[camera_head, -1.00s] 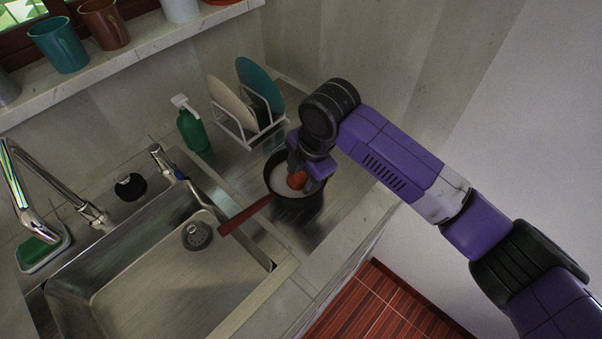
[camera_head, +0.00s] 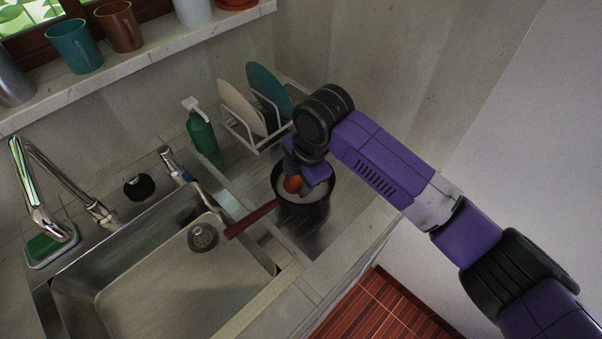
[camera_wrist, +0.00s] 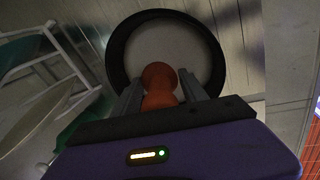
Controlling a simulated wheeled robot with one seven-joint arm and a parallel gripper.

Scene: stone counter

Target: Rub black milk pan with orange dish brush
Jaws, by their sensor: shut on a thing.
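The black milk pan (camera_head: 312,213) stands on the metal drainboard right of the sink, its red handle (camera_head: 251,219) pointing left over the sink's edge. Its pale inside also shows in the wrist view (camera_wrist: 200,50). My gripper (camera_head: 305,180) is at the pan's mouth, shut on the orange dish brush (camera_head: 293,184). In the wrist view, the brush's round orange knob (camera_wrist: 160,78) sits between the two fingers (camera_wrist: 162,92). The brush's lower end is hidden, so I cannot tell whether it touches the pan's bottom.
A white dish rack (camera_head: 236,124) with plates stands behind the pan, close to my gripper. A green soap bottle (camera_head: 202,134) is left of it. The sink (camera_head: 160,270) with its tap (camera_head: 60,180) lies to the left. Mugs stand on the sill above.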

